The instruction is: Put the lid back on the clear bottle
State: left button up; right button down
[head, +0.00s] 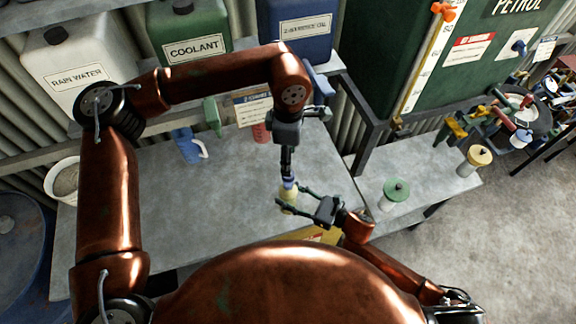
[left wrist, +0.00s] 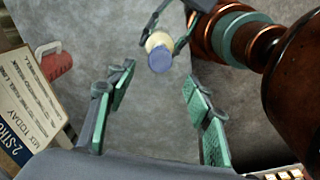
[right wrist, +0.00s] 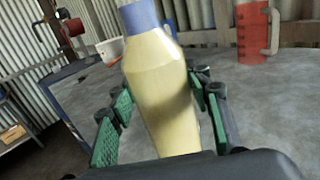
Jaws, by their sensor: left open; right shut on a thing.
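The bottle (head: 289,197) is pale yellow, with a blue lid (head: 288,183) on its top. My right gripper (head: 292,198) is shut around the bottle's body, and the right wrist view shows the bottle (right wrist: 162,95) nearly upright between its green pads. The blue lid (right wrist: 139,16) is cut by the top edge there. My left gripper (head: 287,170) points down just above the lid. In the left wrist view its fingers (left wrist: 157,80) are open and empty, with the lid (left wrist: 161,59) a little beyond the tips, apart from both.
A green-lidded jar (head: 396,190) and a yellow-lidded jar (head: 478,157) stand on the right-hand bench. The left bench top is mostly clear.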

pick_arm(q)
jog(key=shift+r, duration=2.35)
pick_arm(e)
jog(key=c, duration=1)
grip_release()
jog(key=shift+o, duration=0.2)
jog(key=shift+d, duration=0.1)
jog(key=v, duration=1.2)
